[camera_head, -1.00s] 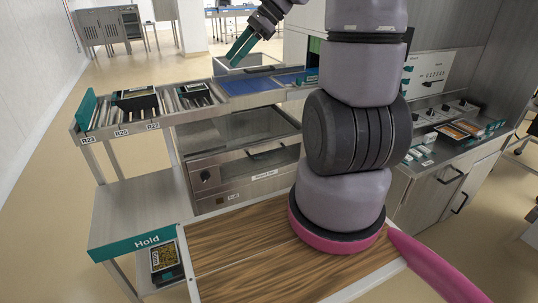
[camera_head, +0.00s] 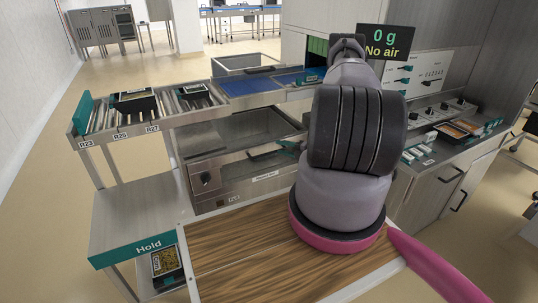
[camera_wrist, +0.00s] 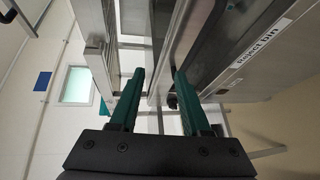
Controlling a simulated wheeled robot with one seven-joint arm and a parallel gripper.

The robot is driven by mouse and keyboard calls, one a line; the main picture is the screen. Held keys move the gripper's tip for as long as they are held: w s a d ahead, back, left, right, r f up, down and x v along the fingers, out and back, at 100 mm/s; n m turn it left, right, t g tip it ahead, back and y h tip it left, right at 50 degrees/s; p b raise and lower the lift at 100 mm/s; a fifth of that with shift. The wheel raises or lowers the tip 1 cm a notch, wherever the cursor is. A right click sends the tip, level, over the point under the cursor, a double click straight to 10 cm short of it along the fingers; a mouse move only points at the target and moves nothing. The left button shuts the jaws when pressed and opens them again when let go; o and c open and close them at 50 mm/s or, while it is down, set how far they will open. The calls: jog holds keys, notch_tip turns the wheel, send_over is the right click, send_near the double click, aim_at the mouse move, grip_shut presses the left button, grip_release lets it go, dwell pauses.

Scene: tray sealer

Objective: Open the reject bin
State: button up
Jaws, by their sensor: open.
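The reject bin (camera_head: 235,180) is a steel-fronted drawer under the conveyor in the head view, with a dark bar handle (camera_head: 266,153) and a white label. Its labelled front (camera_wrist: 240,75) also shows at the right of the wrist view. My gripper (camera_head: 287,147) is low at the right end of the handle, mostly hidden behind my arm. In the wrist view my gripper (camera_wrist: 160,84) has two teal fingers apart, with nothing clearly held. I cannot tell whether the handle lies between them or whether they touch it.
Above the bin runs a roller conveyor (camera_head: 177,104) with dark trays and a blue section (camera_head: 250,86). A Hold shelf (camera_head: 135,215) stands at the left. A display (camera_head: 385,42) reads "0 g No air". A control counter (camera_head: 440,150) is at the right. Floor at the left is clear.

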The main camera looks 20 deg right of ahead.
aim_at(270, 153)
notch_tip(270, 153, down, 5)
jog(key=s+d+m+h, duration=0.1)
jog(key=s+m+h, duration=0.1)
jog(key=m, duration=0.1)
jog(key=shift+t, duration=0.3)
jog(key=x, duration=1)
jog(key=shift+w+r, duration=0.1)
jog(key=shift+w, duration=0.2)
grip_shut()
dwell(0.4)
